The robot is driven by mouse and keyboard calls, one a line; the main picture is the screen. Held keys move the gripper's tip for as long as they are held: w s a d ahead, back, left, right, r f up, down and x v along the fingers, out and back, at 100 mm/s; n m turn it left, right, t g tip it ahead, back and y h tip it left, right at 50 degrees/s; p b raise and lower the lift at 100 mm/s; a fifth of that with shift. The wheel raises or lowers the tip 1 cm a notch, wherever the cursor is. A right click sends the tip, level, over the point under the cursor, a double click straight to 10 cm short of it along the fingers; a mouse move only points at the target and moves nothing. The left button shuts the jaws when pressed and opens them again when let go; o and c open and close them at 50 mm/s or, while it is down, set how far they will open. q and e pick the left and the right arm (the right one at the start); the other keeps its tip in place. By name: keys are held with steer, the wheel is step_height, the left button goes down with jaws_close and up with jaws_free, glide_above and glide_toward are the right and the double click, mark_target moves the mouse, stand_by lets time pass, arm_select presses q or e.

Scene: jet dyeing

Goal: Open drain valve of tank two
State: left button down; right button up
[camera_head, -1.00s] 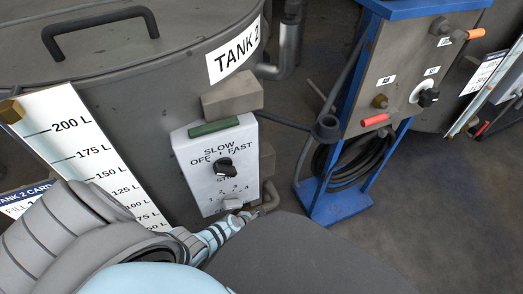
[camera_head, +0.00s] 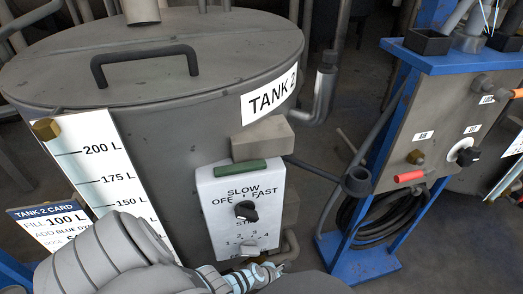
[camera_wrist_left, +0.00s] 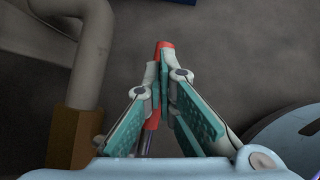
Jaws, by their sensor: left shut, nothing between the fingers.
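Tank two (camera_head: 180,90) is a large grey drum with a "TANK 2" label, at the left of the head view. My left gripper (camera_head: 275,268) is low by its side, just under the white control panel (camera_head: 236,220). In the left wrist view my left gripper (camera_wrist_left: 165,62) is shut with its fingertips together and empty. A red lever (camera_wrist_left: 152,125) runs behind and between the fingers, its red end showing at the tips; whether they touch it is unclear. A brass fitting (camera_wrist_left: 73,138) on a grey bent pipe is at the left. The right gripper is not in view.
A blue stand (camera_head: 365,262) with a coiled black hose and a grey panel is right of the tank. A level scale (camera_head: 110,165) and tank card (camera_head: 50,222) are at the tank's left. Open floor lies between tank and stand.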

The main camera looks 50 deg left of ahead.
arm_select(q)
steer(key=shift+s+r, duration=0.1)
stand_by(0.3)
steer(key=shift+s+a+r, duration=0.1)
steer(key=shift+s+r, duration=0.1)
steer(key=shift+r, duration=0.05)
steer(key=s+a+r, duration=0.1)
steer(key=s+a, duration=0.2)
steer(key=s, duration=0.9)
steer(key=shift+s+r, duration=0.4)
